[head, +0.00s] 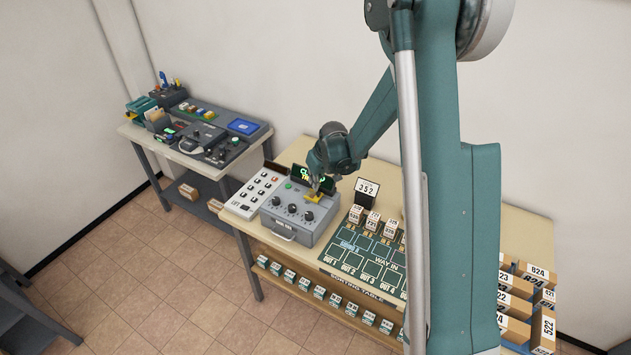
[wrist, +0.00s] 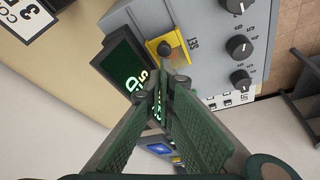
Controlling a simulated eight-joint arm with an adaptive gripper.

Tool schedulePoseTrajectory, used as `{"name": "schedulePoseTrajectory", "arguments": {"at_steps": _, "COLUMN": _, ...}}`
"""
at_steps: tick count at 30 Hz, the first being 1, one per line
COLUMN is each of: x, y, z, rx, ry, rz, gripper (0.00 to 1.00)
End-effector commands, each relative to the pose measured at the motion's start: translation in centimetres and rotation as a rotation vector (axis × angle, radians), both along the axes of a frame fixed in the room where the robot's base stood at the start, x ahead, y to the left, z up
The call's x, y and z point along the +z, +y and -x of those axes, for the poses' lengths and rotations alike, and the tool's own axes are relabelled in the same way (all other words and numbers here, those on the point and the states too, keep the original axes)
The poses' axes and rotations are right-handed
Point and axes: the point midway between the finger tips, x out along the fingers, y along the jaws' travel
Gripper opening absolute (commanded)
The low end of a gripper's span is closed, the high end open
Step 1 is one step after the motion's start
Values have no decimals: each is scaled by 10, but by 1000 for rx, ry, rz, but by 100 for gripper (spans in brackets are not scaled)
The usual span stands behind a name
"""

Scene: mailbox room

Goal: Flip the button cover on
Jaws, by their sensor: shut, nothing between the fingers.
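The yellow button cover piece (head: 313,197) is at the back right of the top of a grey control box (head: 290,228). In the wrist view the yellow piece (wrist: 180,54) shows with a dark round knob or button (wrist: 165,48) at it, beside a "SET" label. I cannot tell whether the cover is raised or lowered. My gripper (head: 317,184) is just above the yellow piece. In the wrist view its fingers (wrist: 161,88) are shut and empty, with the tips close to the yellow piece; contact cannot be told.
A dark display with green text (wrist: 128,68) stands right beside the fingers. Black dials (wrist: 239,47) line the box front. A white key panel (head: 256,193) is left of the box. A number sign (head: 367,190) and small boxes stand to the right.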

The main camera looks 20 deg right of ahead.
Motion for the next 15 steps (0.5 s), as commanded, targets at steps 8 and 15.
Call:
{"name": "schedulePoseTrajectory", "arguments": {"at_steps": 8, "x": 0, "y": 0, "z": 0, "rx": 0, "ry": 0, "rz": 0, "gripper": 0}}
{"name": "schedulePoseTrajectory", "arguments": {"at_steps": 15, "x": -2, "y": -8, "z": 8, "rx": 0, "ry": 0, "rz": 0, "gripper": 0}}
